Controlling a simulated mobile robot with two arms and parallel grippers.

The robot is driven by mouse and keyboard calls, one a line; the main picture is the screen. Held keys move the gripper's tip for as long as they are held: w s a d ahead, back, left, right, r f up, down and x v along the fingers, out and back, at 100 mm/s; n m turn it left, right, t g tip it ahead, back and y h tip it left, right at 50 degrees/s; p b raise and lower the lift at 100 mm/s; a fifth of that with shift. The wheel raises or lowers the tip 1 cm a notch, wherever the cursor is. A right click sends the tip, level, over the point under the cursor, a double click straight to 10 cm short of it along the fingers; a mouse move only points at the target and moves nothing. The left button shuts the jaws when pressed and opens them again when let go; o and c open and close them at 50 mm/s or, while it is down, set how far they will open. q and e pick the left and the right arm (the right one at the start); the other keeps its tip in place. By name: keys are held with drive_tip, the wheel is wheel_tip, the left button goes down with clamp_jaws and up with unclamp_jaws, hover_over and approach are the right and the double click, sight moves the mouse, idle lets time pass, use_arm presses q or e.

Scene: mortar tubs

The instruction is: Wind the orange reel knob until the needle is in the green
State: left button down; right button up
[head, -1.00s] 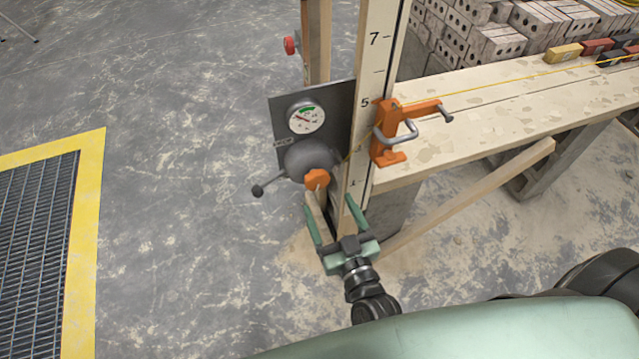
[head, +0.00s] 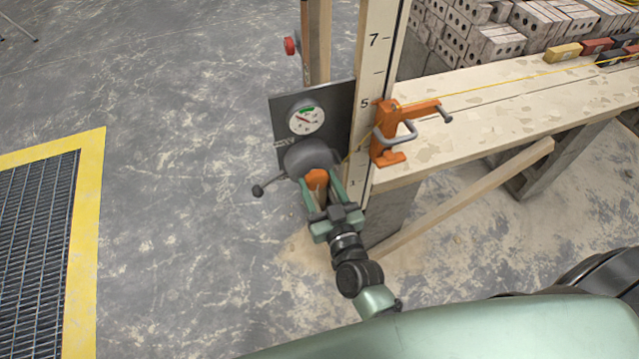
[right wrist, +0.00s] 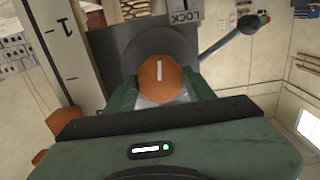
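The orange reel knob (head: 317,180) sits on the front of the round grey reel (head: 306,157). In the right wrist view the knob (right wrist: 160,79), with a white mark, lies between the fingertips. My right gripper (head: 319,178) has a green finger at each side of the knob, and the gap is about as wide as the knob; it looks shut on it. The round white gauge (head: 306,118) is above the reel on a dark plate. It has a green arc at the top; its small reddish needle seems to lie left of and below the green. My left gripper is not in view.
A numbered upright board (head: 372,80) stands right beside the reel. An orange clamp (head: 388,134) holds at the plank bench (head: 480,100). A ball-ended lever (head: 265,187) sticks out left of the reel. Open floor lies left, before a yellow-edged grate (head: 90,175).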

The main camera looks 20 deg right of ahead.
drive_tip(key=shift+c, duration=1.1)
drive_tip(key=shift+m, duration=0.3)
drive_tip(key=shift+m+p, duration=0.5)
drive_tip(key=shift+m, duration=0.5)
drive_tip(key=m, duration=0.2)
drive_tip(key=shift+m+p, duration=0.3)
drive_tip(key=m, duration=0.2)
drive_tip(key=shift+m, duration=0.4)
drive_tip(key=shift+d+m, duration=0.1)
drive_tip(key=shift+m, duration=1.7)
